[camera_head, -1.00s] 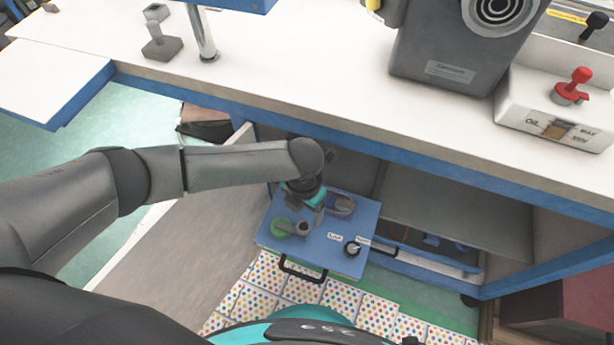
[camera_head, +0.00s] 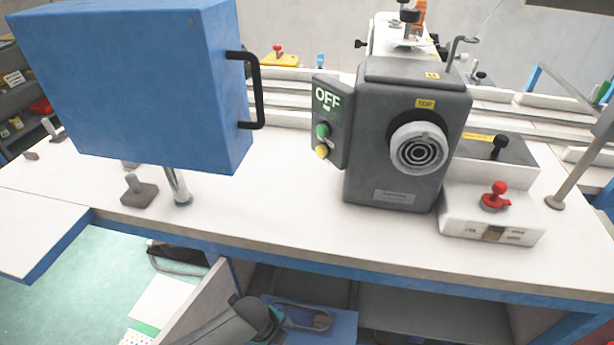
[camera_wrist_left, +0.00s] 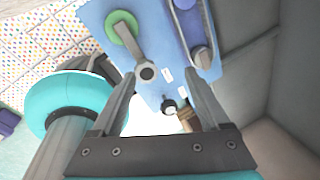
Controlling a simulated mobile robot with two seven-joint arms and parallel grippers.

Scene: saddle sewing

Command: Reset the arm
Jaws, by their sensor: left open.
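My left gripper (camera_wrist_left: 163,88) is open in the left wrist view. Its two grey fingers are spread over a blue panel (camera_wrist_left: 150,20) and nothing is held between them. On the panel lie a green ring with a grey stem (camera_wrist_left: 121,24), a purple-grey oval piece (camera_wrist_left: 195,38) and a small black knob (camera_wrist_left: 168,105). In the head view my left arm shows only at the bottom edge, and its gripper is mostly hidden or cut off. The blue panel (camera_head: 345,325) shows partly beside it, under the table. My right gripper is not in view.
A white table (camera_head: 270,190) with a blue edge stands above the arm. On it are a grey machine (camera_head: 380,150) with an OFF panel (camera_head: 327,120), a white oil box (camera_head: 470,222) with a red knob, and a blue cabinet (camera_head: 130,85) on a metal post.

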